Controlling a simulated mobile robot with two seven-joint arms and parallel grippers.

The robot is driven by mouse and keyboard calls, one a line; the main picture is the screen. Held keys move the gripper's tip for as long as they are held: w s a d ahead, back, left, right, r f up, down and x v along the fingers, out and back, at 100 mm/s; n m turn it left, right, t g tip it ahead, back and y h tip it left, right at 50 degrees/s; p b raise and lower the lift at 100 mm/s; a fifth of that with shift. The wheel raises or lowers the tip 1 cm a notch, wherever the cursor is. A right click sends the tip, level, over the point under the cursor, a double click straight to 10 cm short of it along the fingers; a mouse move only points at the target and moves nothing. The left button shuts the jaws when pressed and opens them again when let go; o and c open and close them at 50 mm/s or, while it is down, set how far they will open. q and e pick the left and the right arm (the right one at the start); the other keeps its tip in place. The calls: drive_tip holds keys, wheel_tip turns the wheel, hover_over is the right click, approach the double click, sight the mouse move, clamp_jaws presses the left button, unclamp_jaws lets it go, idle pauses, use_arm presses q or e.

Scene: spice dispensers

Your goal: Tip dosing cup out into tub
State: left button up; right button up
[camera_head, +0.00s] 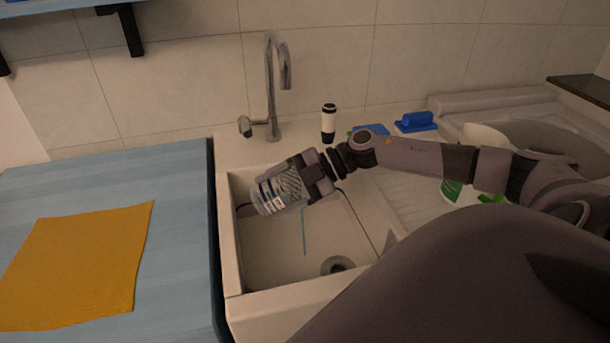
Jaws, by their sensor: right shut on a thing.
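My right gripper (302,182) reaches in from the right over the sink basin (265,262). No separate tub is clearly seen; the basin lies under the container. My left gripper is not in view.
A metal tap (271,90) stands behind the basin, with a black and white bottle (328,123) beside it. A blue brush (416,122) lies at the back right. An orange cloth (80,265) lies on the blue counter (178,190).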

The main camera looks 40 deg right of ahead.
drive_tip(key=shift+d+r+t+y+b, duration=0.1)
drive_tip(key=shift+t+y+b, duration=0.25)
drive_tip(key=shift+b, duration=0.25)
drive_tip(key=shift+s+d+r+t+y+b, duration=0.2)
drive_tip(key=shift+s+d+t+y+b, duration=0.2)
drive_tip(key=shift+d+y+b, duration=0.55)
idle(0.4)
drive_tip(key=shift+a+r+b, duration=0.1)
drive_tip(key=shift+a+b, duration=0.15)
drive_tip(key=shift+b, duration=0.3)
drive_tip(key=shift+s+d+r+t+y+b, duration=0.15)
drive_tip(key=shift+t+y+b, duration=0.25)
drive_tip(key=shift+y, duration=0.2)
idle(0.3)
drive_tip(key=shift+r, duration=0.3)
